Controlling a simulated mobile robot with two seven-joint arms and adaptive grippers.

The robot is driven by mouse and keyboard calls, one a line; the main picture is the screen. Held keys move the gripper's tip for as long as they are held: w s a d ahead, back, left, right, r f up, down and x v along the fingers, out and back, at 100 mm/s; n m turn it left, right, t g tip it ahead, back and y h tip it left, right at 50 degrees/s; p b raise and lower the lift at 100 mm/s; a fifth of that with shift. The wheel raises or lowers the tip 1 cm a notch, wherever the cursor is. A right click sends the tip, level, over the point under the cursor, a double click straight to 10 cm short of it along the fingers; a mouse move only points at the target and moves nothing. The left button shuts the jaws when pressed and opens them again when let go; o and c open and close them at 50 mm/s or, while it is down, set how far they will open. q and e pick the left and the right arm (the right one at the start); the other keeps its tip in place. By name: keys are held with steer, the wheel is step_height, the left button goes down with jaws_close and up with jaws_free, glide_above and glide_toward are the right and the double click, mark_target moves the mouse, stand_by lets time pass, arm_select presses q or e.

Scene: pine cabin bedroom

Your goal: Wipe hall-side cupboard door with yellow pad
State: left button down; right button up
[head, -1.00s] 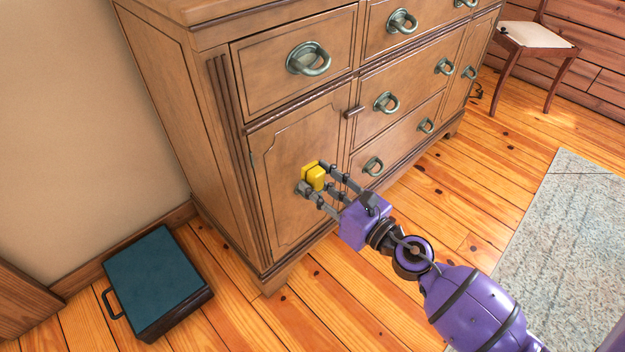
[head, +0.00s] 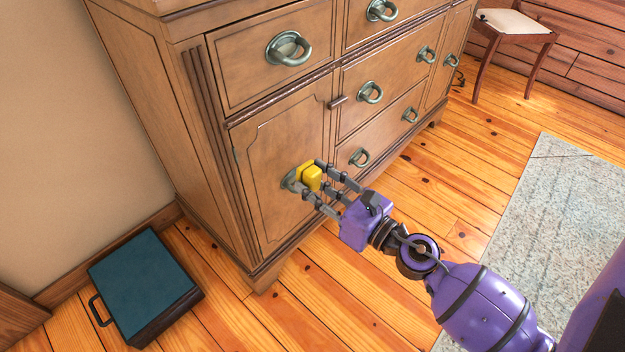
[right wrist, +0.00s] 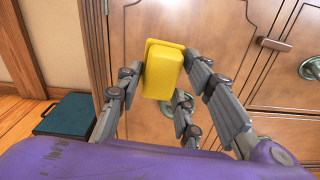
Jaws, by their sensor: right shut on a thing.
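The yellow pad (head: 312,177) is a small block gripped by my right gripper (head: 318,186). In the right wrist view the pad (right wrist: 163,70) sits tilted between the grey fingers. The left cupboard door (head: 285,135) of the wooden dresser is shut, with the pad in front of its lower right part. The door's green ring pull (head: 289,181) is partly hidden behind the pad and fingers. I cannot tell whether the pad touches the door. My left gripper is not in view.
A wooden turn latch (head: 337,102) sticks out at the door's upper right. Drawers with ring pulls (head: 371,92) are to the right. A teal case (head: 143,280) lies on the floor at left. A chair (head: 513,30) and grey rug (head: 550,215) are at right.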

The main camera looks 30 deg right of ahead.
mark_target(274, 151)
steer(key=shift+w+a+r+p, duration=0.15)
steer(key=shift+w+r+p, duration=0.05)
steer(key=shift+w+p, duration=0.2)
steer(key=x, duration=0.2)
steer(key=p+x, duration=0.1)
steer(key=x, duration=0.1)
steer(key=shift+s+r+p, duration=0.1)
steer(key=shift+r+p, duration=0.2)
steer(key=shift+r, duration=0.1)
steer(key=shift+p+x, duration=0.35)
steer(key=shift+x, duration=0.8)
steer(key=shift+x, duration=0.95)
